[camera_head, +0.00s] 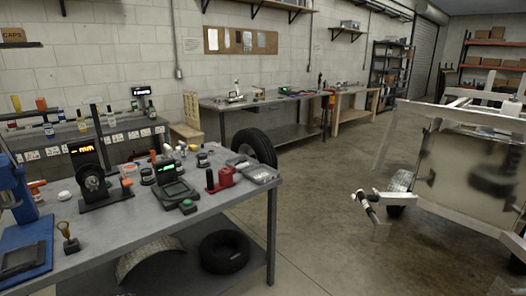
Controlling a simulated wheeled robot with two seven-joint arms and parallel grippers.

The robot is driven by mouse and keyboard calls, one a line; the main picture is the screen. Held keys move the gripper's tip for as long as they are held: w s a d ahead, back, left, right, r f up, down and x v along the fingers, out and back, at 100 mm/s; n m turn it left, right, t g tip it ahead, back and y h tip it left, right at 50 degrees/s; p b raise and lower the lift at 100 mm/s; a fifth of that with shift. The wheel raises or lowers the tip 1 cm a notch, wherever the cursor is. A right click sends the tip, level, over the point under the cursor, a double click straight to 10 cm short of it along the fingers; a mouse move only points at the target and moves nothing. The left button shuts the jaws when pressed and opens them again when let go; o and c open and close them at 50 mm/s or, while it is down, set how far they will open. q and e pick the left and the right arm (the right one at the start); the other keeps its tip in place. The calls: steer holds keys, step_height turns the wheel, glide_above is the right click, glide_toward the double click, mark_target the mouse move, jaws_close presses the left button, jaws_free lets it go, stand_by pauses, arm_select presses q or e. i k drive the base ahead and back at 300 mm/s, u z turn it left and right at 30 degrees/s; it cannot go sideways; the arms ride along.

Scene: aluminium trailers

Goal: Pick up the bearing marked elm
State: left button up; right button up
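No marking that reads elm is legible in the head view, so I cannot tell which item is that bearing. Several small parts stand on the grey metal workbench (225,205) at the left. Among them are a dark round part (148,176) and a cluster of small light and dark pieces behind the green-lit device (176,188). A black stand with an orange display (84,150) holds a dark ring-shaped part (92,180). Neither of my grippers shows in this view.
A blue press (25,225) stands at the bench's left end. A red tool (220,178) and a grey flat case (260,174) lie near its right end.

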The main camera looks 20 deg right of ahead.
mark_target(225, 169)
steer(key=z, duration=0.75)
steer(key=i, duration=0.85)
steer(key=z, duration=0.6)
steer(key=i, duration=1.05)
steer(key=u, duration=0.5)
steer(key=i, duration=0.85)
steer(key=u, duration=1.2)
steer(key=i, duration=0.45)
steer(key=u, duration=0.45)
